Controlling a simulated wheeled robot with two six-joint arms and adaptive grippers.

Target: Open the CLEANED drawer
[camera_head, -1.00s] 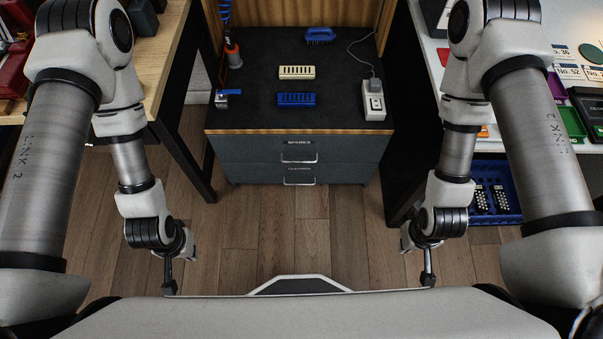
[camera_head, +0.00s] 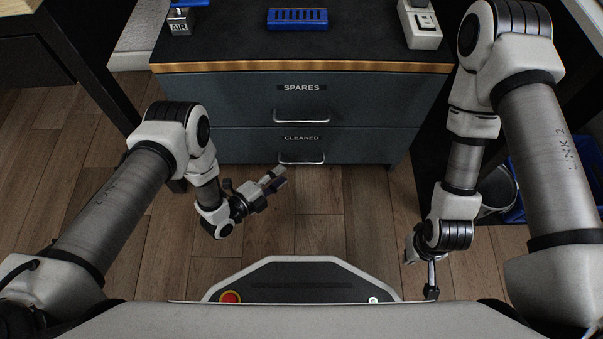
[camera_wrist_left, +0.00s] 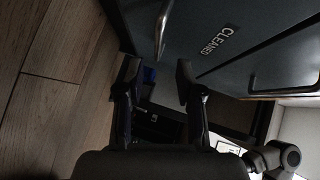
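The CLEANED drawer (camera_head: 345,146) is the lower, dark grey drawer of the cabinet in the head view, and it is shut. Its metal bar handle (camera_head: 301,157) sits below the CLEANED label. In the left wrist view the label (camera_wrist_left: 217,40) and the handle (camera_wrist_left: 162,31) show close ahead, rotated. My left gripper (camera_head: 277,180) is below and left of the handle, apart from it. In the left wrist view its two fingers (camera_wrist_left: 158,76) are spread with nothing between them. My right gripper (camera_head: 432,293) hangs at the right; its fingers are too small to judge.
The SPARES drawer (camera_head: 250,96) above is shut, with its own handle (camera_head: 301,116). A blue block (camera_head: 297,19) and a white power strip (camera_head: 420,27) are on the cabinet top. A bin (camera_head: 496,192) stands at the right. The floor (camera_head: 325,215) before the cabinet is clear.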

